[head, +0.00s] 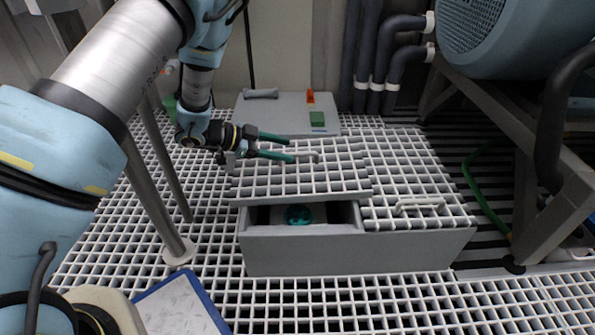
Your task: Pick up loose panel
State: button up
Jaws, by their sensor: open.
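A light grey grating panel (335,177) lies skewed on top of a grey box (310,252), shifted back so that the front left of the box is uncovered. A small pale handle shows at the panel's upper middle, by my fingertips. My gripper (291,149) is open, with its two green fingers pointing right, over the panel and close to this handle. I cannot tell whether the fingers touch it. A second grating panel (425,185) with a white handle (420,205) covers the right part of the box. A teal round object (298,214) sits inside the open part.
A metal post (160,170) stands left of the box. Dark pipes and a large blue vessel (500,25) on a frame stand at the right.

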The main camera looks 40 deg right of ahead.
aim_at(299, 153)
jog(key=b+x, duration=0.1)
jog(key=x, duration=0.1)
jog(key=b+x, duration=0.2)
jog(key=shift+s+a+f, duration=0.1)
jog(key=shift+s+f, duration=0.2)
jog(key=shift+f, duration=0.05)
jog(key=shift+s+d+f+b, duration=0.15)
jog(key=shift+d+b, duration=0.15)
jog(key=shift+d, duration=0.15)
jog(key=shift+c, duration=0.4)
grip_shut()
jog(key=shift+r, duration=0.2)
